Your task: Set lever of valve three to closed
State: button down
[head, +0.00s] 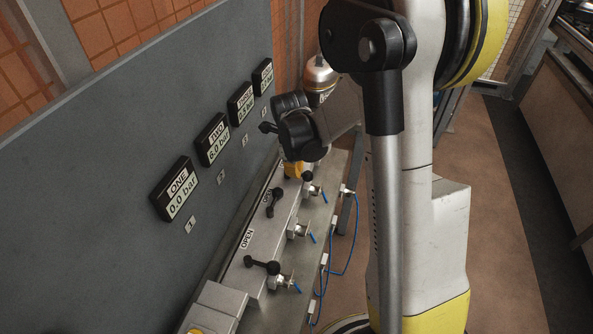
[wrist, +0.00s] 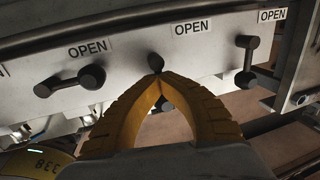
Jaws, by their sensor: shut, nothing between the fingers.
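My gripper (wrist: 160,80) has yellow ribbed fingers that meet at their tips in the wrist view, with nothing held. The tips are just below a small black lever end (wrist: 156,62), apparently valve three's lever. Most of that lever is hidden behind the fingers, so I cannot tell its angle or whether the tips touch it. In the head view my gripper (head: 293,170) shows as a bit of yellow over the manifold, beside a black knob (head: 308,175). An OPEN label (wrist: 192,27) is above and right of the lever end.
A black lever (wrist: 70,82) lies nearly sideways on the left, another (wrist: 246,60) upright on the right. In the head view, two nearer levers (head: 262,265) (head: 275,201) sit on the manifold. Pressure displays (head: 177,190) line the grey panel. Blue hoses (head: 335,270) hang at the manifold's right.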

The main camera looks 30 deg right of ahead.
dwell(0.3)
jog(key=c, duration=1.5)
grip_release()
jog(key=shift+c, duration=0.2)
notch_tip(320, 180, up, 12)
jog(key=s+a, duration=0.1)
jog(key=shift+s+a, duration=0.35)
jog(key=shift+a, duration=0.05)
jog(key=shift+f, duration=0.15)
